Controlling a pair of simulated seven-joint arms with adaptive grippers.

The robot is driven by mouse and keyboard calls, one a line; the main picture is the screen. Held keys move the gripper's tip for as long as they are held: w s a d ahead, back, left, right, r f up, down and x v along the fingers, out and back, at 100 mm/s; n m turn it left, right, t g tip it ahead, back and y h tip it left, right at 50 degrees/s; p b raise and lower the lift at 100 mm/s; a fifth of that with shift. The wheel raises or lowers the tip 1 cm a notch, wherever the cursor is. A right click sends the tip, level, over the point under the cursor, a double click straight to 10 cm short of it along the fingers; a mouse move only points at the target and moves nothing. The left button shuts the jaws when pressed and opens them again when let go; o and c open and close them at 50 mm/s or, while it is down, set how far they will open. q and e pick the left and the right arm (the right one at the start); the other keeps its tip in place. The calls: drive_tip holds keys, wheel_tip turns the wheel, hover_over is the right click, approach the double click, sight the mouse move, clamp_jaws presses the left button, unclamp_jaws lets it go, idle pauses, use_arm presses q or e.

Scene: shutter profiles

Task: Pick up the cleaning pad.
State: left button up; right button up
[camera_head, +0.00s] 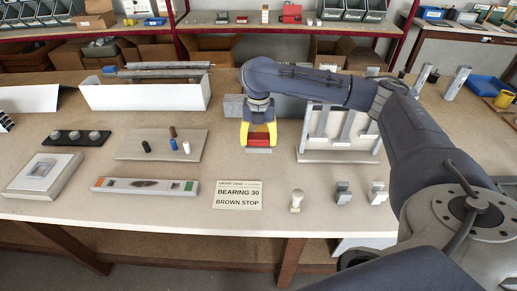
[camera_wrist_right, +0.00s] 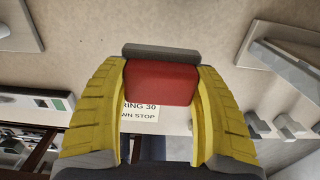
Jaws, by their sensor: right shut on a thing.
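My right gripper (camera_head: 258,136) has yellow fingers and points down over the middle of the table. It is shut on the cleaning pad (camera_head: 258,142), a red block with a grey layer along one side. In the right wrist view the pad (camera_wrist_right: 160,83) sits between the two yellow fingers (camera_wrist_right: 160,92), its grey layer beyond the red part. I cannot tell whether the pad's underside touches the table. My left gripper is not in view.
A sign reading "BEARING 30 BROWN STOP" (camera_head: 237,195) lies in front of the gripper. A grey rack with slanted bars (camera_head: 339,155) stands close on the right. A board with small cylinders (camera_head: 130,147) lies left. A long white profile (camera_head: 145,96) stands behind left.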

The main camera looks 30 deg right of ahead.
sight(258, 136)
wheel_tip(258, 136, up, 14)
drive_tip(key=shift+f, duration=0.2)
idle(0.4)
